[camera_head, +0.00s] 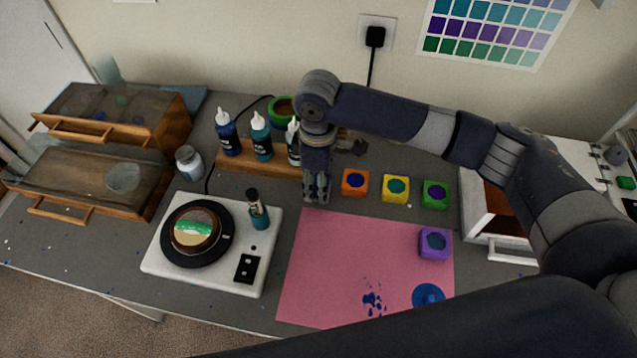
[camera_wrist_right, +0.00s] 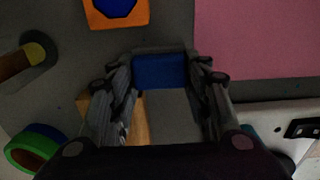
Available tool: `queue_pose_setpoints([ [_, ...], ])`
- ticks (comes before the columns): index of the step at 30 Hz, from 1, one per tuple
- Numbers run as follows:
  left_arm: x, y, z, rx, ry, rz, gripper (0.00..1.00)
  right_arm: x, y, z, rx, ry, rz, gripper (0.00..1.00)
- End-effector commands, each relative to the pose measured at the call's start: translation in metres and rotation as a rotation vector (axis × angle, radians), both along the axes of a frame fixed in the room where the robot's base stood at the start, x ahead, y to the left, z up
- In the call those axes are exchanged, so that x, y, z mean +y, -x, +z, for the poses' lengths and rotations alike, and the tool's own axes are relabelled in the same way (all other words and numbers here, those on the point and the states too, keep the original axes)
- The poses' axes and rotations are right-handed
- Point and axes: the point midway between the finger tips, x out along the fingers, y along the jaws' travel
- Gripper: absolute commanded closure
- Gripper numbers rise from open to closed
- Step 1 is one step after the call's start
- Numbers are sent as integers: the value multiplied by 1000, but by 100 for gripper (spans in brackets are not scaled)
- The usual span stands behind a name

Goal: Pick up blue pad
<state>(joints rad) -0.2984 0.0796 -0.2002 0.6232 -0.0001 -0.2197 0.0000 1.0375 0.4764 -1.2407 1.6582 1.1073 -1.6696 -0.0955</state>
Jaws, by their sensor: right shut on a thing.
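The blue pad (camera_wrist_right: 160,71) shows in the right wrist view as a small blue block between the fingertips of my right gripper (camera_wrist_right: 165,80). The fingers are closed on its two sides. In the head view my right gripper (camera_head: 317,196) points down over the grey table, at the upper left corner of the pink mat (camera_head: 330,250). The pad is hard to make out there, hidden by the fingers. My left gripper is not in view.
Orange (camera_head: 355,183), yellow (camera_head: 395,189) and green (camera_head: 435,194) cubes stand right of the gripper. A wooden rack (camera_head: 262,168) with bottles is close on its left. A purple cube (camera_head: 434,244) sits on the mat. A white turntable base (camera_head: 160,262) stands lower left.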

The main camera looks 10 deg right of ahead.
Motion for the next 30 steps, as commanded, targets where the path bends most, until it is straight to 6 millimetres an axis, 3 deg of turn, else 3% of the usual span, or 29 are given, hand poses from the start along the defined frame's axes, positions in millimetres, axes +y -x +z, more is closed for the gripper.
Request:
queue_pose_setpoints([
  [5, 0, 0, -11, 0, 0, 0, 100, 1, -2, 25, -6, -3, 1, 79],
  [11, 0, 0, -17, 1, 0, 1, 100, 4, 35, 27, 0, -2, 5, 79],
  [21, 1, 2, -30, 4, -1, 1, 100, 12, 114, 35, 0, -2, 5, 79],
  [30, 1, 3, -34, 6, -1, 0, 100, 16, 153, 40, 0, -1, 1, 79],
])
